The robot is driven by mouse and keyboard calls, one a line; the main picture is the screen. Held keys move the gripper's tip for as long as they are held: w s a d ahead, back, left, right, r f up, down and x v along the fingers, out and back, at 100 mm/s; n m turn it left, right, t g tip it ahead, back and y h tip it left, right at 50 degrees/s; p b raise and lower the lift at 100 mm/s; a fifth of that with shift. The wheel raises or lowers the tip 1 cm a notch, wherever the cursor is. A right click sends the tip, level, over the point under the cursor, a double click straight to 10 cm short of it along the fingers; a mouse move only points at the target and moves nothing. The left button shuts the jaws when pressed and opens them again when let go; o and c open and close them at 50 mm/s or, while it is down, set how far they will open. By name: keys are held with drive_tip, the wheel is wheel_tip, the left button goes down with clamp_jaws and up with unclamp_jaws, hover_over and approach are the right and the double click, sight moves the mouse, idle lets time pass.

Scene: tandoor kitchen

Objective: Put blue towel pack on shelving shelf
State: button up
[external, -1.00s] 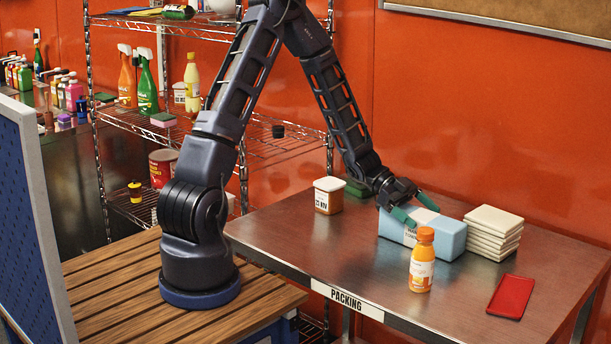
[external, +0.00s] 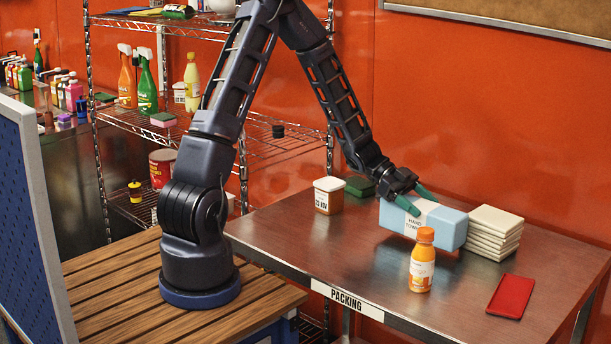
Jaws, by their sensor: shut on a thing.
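The blue towel pack (external: 446,228) is a light blue block with a white label, at the back of the packing table. My gripper (external: 417,201) reaches down from the upper left and is shut on the pack, with green fingertips on its near and far sides. The pack appears slightly above the table top. The wire shelving (external: 268,145) stands at the left behind my arm, with several levels; part of it is hidden by my arm links.
An orange bottle (external: 422,262) stands just in front of the pack. A stack of white tiles (external: 494,232) is close on its right. A red tray (external: 511,296), a lidded tub (external: 328,196) and a dark green item (external: 360,187) are also on the table (external: 330,250). Spray bottles (external: 147,85) occupy the shelving's left side.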

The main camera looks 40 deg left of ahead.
wheel_tip(320, 180, up, 17)
drive_tip(key=shift+r, duration=0.15)
idle(0.4)
